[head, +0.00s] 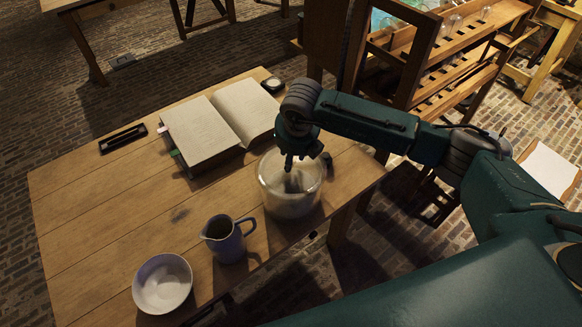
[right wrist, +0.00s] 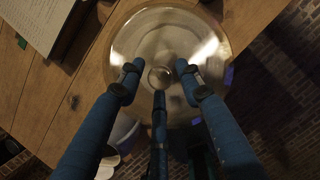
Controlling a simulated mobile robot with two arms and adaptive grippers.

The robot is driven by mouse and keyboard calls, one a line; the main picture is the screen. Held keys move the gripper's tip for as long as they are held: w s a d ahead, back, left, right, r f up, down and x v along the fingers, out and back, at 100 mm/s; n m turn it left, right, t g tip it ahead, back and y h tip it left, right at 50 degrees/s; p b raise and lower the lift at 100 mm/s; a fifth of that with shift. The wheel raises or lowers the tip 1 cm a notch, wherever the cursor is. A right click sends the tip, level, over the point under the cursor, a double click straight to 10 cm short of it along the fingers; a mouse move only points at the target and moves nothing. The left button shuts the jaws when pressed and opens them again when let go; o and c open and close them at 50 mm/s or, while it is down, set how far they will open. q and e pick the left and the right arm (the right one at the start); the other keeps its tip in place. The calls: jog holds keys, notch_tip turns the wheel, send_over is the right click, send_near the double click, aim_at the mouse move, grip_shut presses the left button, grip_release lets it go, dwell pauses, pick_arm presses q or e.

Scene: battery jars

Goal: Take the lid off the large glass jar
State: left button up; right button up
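The large glass jar (head: 283,207) stands on the wooden table near its right front edge. Its clear round lid (right wrist: 140,40) with a glass knob (right wrist: 160,76) is on it in the right wrist view. My right gripper (head: 291,166) points down over the jar and hides part of the lid in the head view. In the right wrist view its three blue fingers (right wrist: 159,77) are spread around the knob, with visible gaps to it. Whether any finger touches the lid, I cannot tell. My left gripper is not in view.
A blue-grey jug (head: 227,243) and a white bowl (head: 162,284) stand left of the jar. An open book (head: 212,135) lies behind it, with a pen tray (head: 122,138) further left. The left of the table (head: 95,215) is clear.

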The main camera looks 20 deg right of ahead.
grip_shut()
jog(key=shift+w, duration=0.1)
jog(key=shift+r, duration=0.2)
